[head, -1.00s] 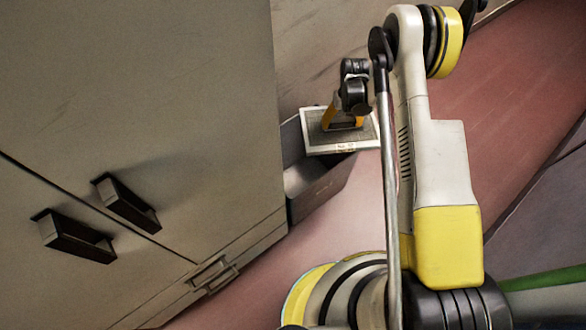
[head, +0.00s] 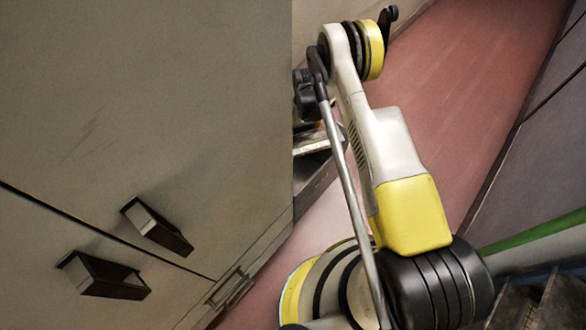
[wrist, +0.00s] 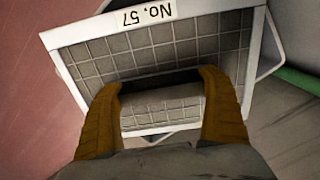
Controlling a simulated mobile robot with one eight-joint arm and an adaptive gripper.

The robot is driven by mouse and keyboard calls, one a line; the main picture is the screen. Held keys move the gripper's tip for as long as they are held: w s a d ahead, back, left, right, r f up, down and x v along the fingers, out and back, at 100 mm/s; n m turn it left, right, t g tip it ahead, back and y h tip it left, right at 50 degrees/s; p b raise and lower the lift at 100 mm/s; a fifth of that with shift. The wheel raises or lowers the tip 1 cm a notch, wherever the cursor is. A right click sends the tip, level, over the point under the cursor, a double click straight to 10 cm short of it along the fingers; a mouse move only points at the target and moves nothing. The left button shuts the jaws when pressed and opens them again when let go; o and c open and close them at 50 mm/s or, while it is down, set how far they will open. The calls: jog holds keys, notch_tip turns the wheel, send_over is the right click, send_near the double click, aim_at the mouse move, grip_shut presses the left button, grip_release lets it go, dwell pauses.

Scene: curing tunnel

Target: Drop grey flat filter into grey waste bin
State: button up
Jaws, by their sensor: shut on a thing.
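The grey flat filter is a square panel with a pale frame, a grid mesh and a "No. 57" label; it fills the upper middle of the wrist view (wrist: 150,50). My gripper (wrist: 160,82) has its orange fingers shut on the filter's middle part. In the head view a small part of the filter (head: 312,141) shows between the cabinet edge and my arm.
A large grey-beige cabinet (head: 150,100) with two dark handles fills the left of the head view. Open reddish floor (head: 470,80) lies behind and right of my arm. A grey wall and a green rail (head: 530,231) stand on the right.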

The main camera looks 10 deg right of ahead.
aim_at(303, 125)
jog(key=shift+f, duration=0.25)
jog(key=o, duration=1.1)
jog(key=shift+r, duration=0.1)
notch_tip(303, 125, up, 12)
